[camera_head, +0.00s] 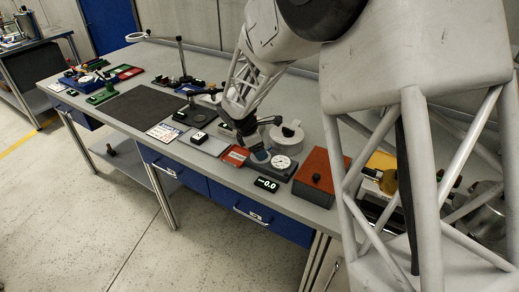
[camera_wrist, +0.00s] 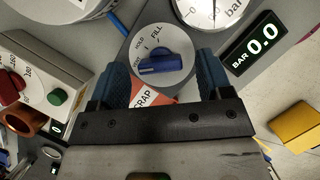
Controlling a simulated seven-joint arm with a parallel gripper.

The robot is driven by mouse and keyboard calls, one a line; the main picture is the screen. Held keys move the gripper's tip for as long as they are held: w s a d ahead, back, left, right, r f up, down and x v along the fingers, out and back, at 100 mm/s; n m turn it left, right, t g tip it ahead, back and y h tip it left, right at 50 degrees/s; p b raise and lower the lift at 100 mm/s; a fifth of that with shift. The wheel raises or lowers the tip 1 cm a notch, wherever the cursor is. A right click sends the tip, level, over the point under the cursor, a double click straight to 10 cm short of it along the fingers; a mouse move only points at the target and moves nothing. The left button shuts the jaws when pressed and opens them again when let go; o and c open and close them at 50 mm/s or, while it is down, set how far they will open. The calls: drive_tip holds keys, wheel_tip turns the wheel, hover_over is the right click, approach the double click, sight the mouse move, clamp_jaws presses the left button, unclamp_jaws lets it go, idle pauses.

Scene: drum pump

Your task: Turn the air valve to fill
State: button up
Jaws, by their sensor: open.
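The air valve is a round grey dial with a blue bar-shaped knob (camera_wrist: 160,62) in the wrist view. FILL is printed at the upper side of the dial and HOLD to its upper left. My gripper (camera_wrist: 162,72) is open, with one blue finger on each side of the knob and a gap at both. In the head view my gripper (camera_head: 248,143) hangs over the valve and mostly hides it.
A pressure gauge (camera_wrist: 205,10) and a display (camera_wrist: 262,45) reading 0.0 bar stand near the valve. A panel with a red knob and green button (camera_wrist: 55,97) lies left. In the head view an orange-brown box (camera_head: 318,175) stands right of the gauge.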

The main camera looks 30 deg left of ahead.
drive_tip(key=shift+w+d+f, duration=0.1)
drive_tip(key=shift+d+f, duration=0.05)
drive_tip(key=shift+f, duration=0.2)
drive_tip(key=c, duration=0.9)
